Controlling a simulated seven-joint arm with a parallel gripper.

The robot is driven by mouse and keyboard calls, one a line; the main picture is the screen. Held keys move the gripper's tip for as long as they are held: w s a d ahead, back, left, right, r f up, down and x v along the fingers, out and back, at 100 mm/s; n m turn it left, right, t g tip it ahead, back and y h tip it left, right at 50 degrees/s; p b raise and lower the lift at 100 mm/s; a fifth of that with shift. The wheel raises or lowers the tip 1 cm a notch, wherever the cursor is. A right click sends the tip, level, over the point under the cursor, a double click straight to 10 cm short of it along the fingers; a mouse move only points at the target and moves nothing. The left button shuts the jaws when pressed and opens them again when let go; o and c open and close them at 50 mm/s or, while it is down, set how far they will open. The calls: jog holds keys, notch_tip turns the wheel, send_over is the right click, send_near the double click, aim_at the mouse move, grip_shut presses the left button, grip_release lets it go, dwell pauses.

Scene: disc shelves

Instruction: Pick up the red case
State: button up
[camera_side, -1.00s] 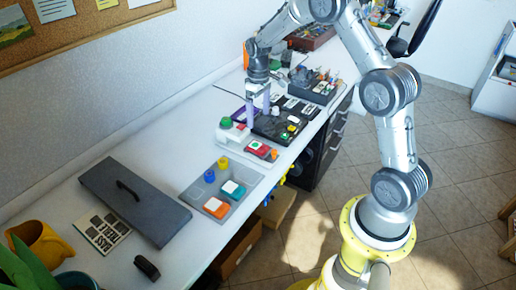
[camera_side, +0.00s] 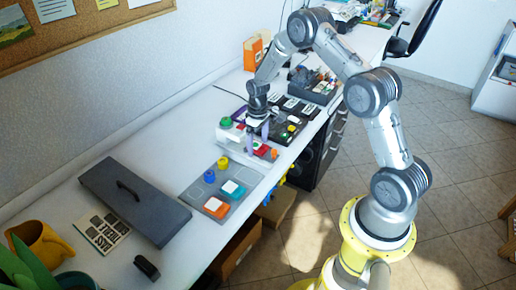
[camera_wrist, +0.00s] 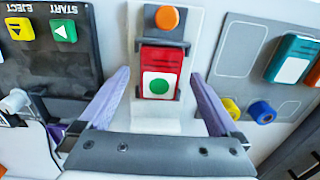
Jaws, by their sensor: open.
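The red case (camera_wrist: 160,72), with a white label and a green dot, sits in a dark holder on a light grey block, below an orange button (camera_wrist: 167,18) in the wrist view. In the side view the red case (camera_side: 260,149) is partly hidden by my gripper. My gripper (camera_side: 258,143) is open and points down over the block. In the wrist view its two purple fingers stand apart, one on each side of the case.
A grey tray (camera_side: 203,190) with teal and orange cases lies nearer, with yellow and blue knobs at its edge. A black panel with START and EJECT buttons (camera_wrist: 45,60) is on the other side. A green button (camera_side: 226,122) stands close by. A dark lidded box (camera_side: 135,200) lies farther left.

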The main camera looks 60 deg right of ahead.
jog(key=c, duration=1.5)
jog(key=shift+o, duration=0.2)
jog(key=shift+r, duration=0.1)
